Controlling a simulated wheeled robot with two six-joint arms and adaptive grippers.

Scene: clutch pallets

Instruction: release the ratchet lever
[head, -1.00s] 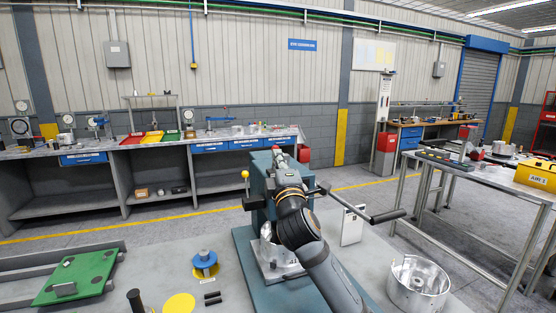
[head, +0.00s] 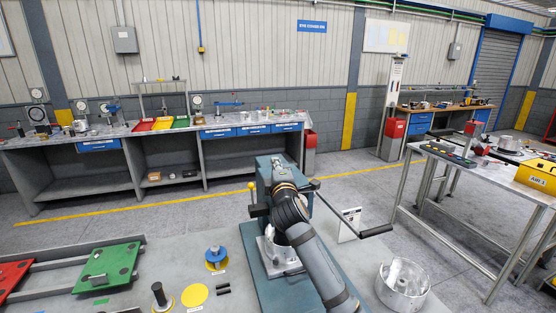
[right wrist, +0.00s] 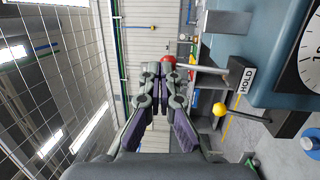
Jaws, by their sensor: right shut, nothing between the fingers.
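A teal press (head: 263,176) stands on the near table, partly hidden behind my right arm. My right gripper (head: 279,164) is at the top of the press, shut and empty. In the right wrist view its closed fingertips (right wrist: 167,72) are in front of a red knob (right wrist: 169,61), which they partly cover. A metal rod (right wrist: 205,69) runs from near the knob toward a HOLD label (right wrist: 243,80) on the press. This looks like the ratchet lever. I cannot tell whether the fingers touch it. My left gripper is out of view.
A black-handled crank (head: 376,230) sticks out right of the press. A yellow ball (right wrist: 219,109) sits below the rod. A silver housing (head: 402,284), a blue-topped part (head: 216,254) and a green plate (head: 108,266) surround the press.

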